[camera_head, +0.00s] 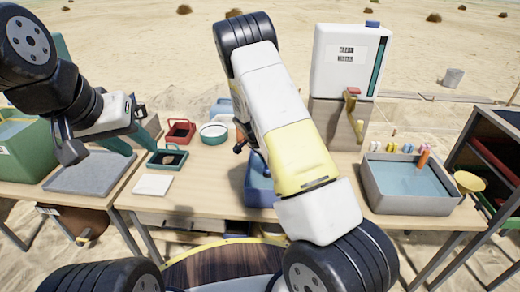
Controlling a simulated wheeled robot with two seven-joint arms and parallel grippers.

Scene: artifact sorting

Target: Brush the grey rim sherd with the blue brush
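A small brownish-grey sherd (169,159) lies in a dark teal tray (181,165) left of the table's middle. I cannot tell if it is the grey rim sherd. My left gripper (142,149) hangs just left of this tray. Its two teal fingers look spread apart, and I see nothing held between them. My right arm crosses the middle of the view. Its gripper is mostly hidden behind the arm. A dark part of it (241,136) shows above a blue bin (256,200). I cannot make out the blue brush.
A red tray (181,132), a white-rimmed bowl (213,133) and a white pad (153,185) are on the table. A grey basin (415,206) of water stands right, before small coloured pieces (408,148). A water dispenser (345,60) is at the back.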

